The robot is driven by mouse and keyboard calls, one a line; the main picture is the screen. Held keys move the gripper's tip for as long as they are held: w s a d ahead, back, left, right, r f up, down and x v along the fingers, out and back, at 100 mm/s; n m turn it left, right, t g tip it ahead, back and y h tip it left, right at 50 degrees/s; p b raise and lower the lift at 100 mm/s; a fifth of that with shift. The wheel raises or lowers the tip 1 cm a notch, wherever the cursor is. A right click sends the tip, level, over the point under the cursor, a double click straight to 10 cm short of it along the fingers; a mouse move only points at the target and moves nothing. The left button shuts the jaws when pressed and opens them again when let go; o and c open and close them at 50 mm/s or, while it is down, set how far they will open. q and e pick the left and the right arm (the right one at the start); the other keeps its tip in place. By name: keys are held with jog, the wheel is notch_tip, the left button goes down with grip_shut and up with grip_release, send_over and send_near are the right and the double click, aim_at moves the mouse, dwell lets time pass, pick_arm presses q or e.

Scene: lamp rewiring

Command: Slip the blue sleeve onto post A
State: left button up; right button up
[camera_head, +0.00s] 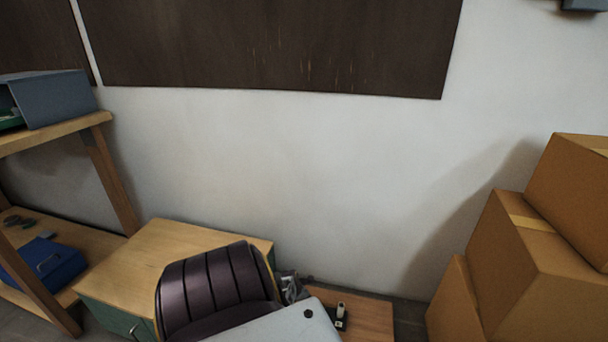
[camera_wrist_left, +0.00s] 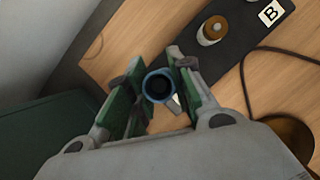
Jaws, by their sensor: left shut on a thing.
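In the left wrist view, my left gripper (camera_wrist_left: 155,88) is shut on the blue sleeve (camera_wrist_left: 147,77), a short tube seen end-on between the green finger pads. The dark interior of the sleeve faces the camera. In the head view, part of my left gripper (camera_head: 290,287) shows behind other parts, and the sleeve is hidden. My right gripper is not in view.
A black cable (camera_wrist_left: 245,75) curves right of the gripper to a brown rounded thing (camera_wrist_left: 288,135). In the head view, a dark ribbed shape (camera_head: 215,285) blocks much of the work area. Cardboard boxes (camera_head: 535,260) stand at right, a wooden shelf (camera_head: 60,133) at left.

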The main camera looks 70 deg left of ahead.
pick_arm(q)
jog(key=shift+f, duration=0.1)
jog(key=o, duration=0.8)
jog(key=shift+s+r, duration=0.1)
jog(key=shift+r, duration=0.15)
jog(key=shift+v, duration=5.75)
